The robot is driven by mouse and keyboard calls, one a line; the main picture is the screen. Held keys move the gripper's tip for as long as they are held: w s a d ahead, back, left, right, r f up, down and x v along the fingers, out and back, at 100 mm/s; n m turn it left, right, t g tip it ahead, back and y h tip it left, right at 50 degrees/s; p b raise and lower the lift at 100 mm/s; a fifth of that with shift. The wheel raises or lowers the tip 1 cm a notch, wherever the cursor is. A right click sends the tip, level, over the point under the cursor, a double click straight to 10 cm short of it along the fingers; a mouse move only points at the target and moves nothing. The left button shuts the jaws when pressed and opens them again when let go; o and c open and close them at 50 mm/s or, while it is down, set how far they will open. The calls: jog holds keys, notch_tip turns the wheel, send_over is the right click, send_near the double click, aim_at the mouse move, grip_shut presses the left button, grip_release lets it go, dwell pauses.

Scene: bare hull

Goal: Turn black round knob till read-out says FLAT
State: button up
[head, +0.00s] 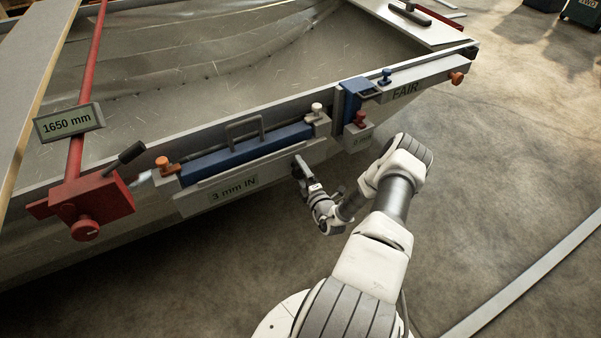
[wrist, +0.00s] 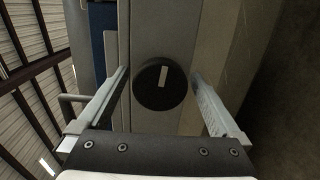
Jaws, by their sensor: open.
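The black round knob (wrist: 150,90) with a white pointer mark sits on a grey face in the wrist view. In the head view the knob is hidden at my gripper. My gripper (head: 300,168) is at the right end of the grey and blue straightedge unit (head: 245,150). In the wrist view its open fingers (wrist: 160,74) stand on either side of the knob, with a gap at each side. I cannot tell how far the tips reach along the knob. The read-out (head: 233,195) on that unit's front says "3 mm IN".
A red clamp (head: 105,203) with a "1650 mm" read-out (head: 68,122) is at left. Another blue and grey unit (head: 350,100) with a "FAIR" plate (head: 407,90) is at right. Orange, white, red and blue knobs stand along the hull edge.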

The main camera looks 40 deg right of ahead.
jog(key=c, duration=1.3)
jog(key=shift+n, duration=0.4)
jog(key=n+p, duration=0.1)
jog(key=n, duration=0.4)
jog(key=shift+a+n+t, duration=0.1)
jog(key=shift+n+t, duration=0.2)
jog(key=shift+t, duration=0.1)
jog(key=n+p, duration=0.1)
jog(key=n, duration=0.5)
jog(key=shift+y, duration=0.4)
jog(key=n, duration=0.3)
jog(key=n+y+p, duration=0.1)
jog(key=n, duration=0.3)
jog(key=shift+t, duration=0.4)
jog(key=n+y+p, duration=0.1)
jog(key=n, duration=0.5)
